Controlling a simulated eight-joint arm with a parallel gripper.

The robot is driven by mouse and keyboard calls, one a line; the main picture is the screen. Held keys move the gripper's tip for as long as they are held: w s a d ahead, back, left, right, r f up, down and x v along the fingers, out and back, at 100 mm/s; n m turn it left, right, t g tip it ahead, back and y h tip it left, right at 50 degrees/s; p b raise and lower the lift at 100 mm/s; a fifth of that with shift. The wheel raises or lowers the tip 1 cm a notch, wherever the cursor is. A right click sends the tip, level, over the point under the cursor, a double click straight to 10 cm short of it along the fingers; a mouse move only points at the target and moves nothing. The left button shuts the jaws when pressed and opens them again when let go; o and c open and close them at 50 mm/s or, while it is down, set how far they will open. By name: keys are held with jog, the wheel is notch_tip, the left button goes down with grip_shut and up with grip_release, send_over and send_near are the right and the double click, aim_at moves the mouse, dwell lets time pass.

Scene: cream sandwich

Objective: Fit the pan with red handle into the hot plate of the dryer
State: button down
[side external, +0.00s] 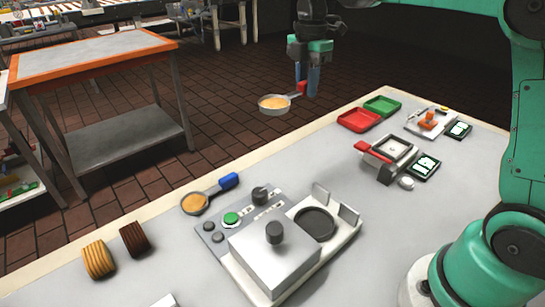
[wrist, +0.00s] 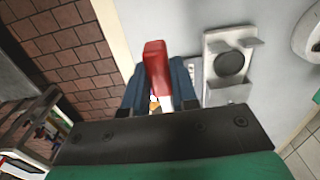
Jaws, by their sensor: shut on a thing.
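The pan with the red handle (side external: 274,110) hangs in the air beyond the table's far edge, roughly level, with a yellowish filling in it. My gripper (side external: 308,92) is shut on its red handle; the handle also shows between the blue fingers in the wrist view (wrist: 155,62). The pan's bowl is hidden in the wrist view. The dryer (side external: 225,238) stands on the table with a green button, a knob and a metal cover. Its round dark hot plate (side external: 315,223) is bare, between two upright plates, and well apart from the pan. The hot plate also shows in the wrist view (wrist: 229,64).
A pan with a blue handle (side external: 196,203) lies left of the dryer. Yellow (side external: 98,260) and brown (side external: 134,239) ridged blocks lie nearby. Red (side external: 359,119) and green (side external: 382,106) trays and a small red-handled device (side external: 390,153) stand at the right. The table's middle is clear.

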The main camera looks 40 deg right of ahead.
jog(key=s+a+f, duration=0.1)
jog(key=s+f, duration=0.3)
jog(key=s, duration=0.3)
jog(key=s+a+f, duration=0.2)
jog(key=s+f, duration=0.1)
jog(key=s, duration=0.4)
jog(key=shift+s+f, duration=0.15)
jog(key=shift+f, duration=0.25)
jog(key=shift+a, duration=0.1)
jog(key=shift+f, duration=2.95)
jog(key=shift+f, duration=0.9)
jog(key=c, duration=0.6)
grip_release()
jog(key=shift+r, duration=2.8)
